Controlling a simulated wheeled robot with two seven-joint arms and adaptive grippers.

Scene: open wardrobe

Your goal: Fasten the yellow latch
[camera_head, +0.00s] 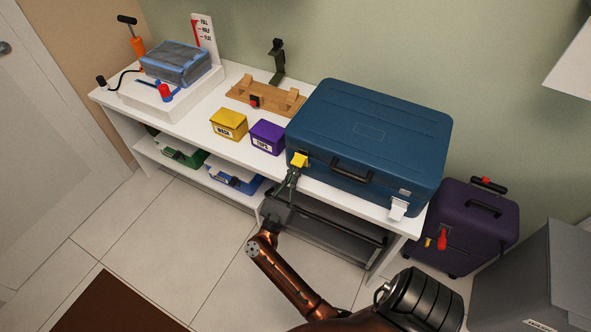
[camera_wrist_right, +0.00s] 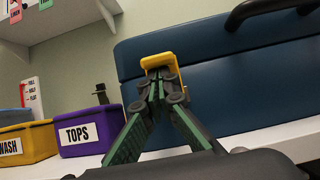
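The blue suitcase (camera_head: 372,140) lies with its lid down on the white bench. Its yellow latch (camera_head: 299,159) is at the left end of the front face. The latch also shows in the right wrist view (camera_wrist_right: 158,60) as a yellow piece standing out from the case. My right gripper (camera_head: 293,173) is right at this latch, just below and in front of it. In the right wrist view its fingertips (camera_wrist_right: 160,86) are brought together against or just under the yellow piece. I cannot tell whether they pinch it. My left gripper is out of view.
A white latch (camera_head: 398,208) hangs at the suitcase's front right. Yellow (camera_head: 229,123) and purple (camera_head: 267,136) bins stand left of the case, near my right gripper. A purple suitcase (camera_head: 465,225) stands right of the bench (camera_head: 193,125). Open floor lies in front.

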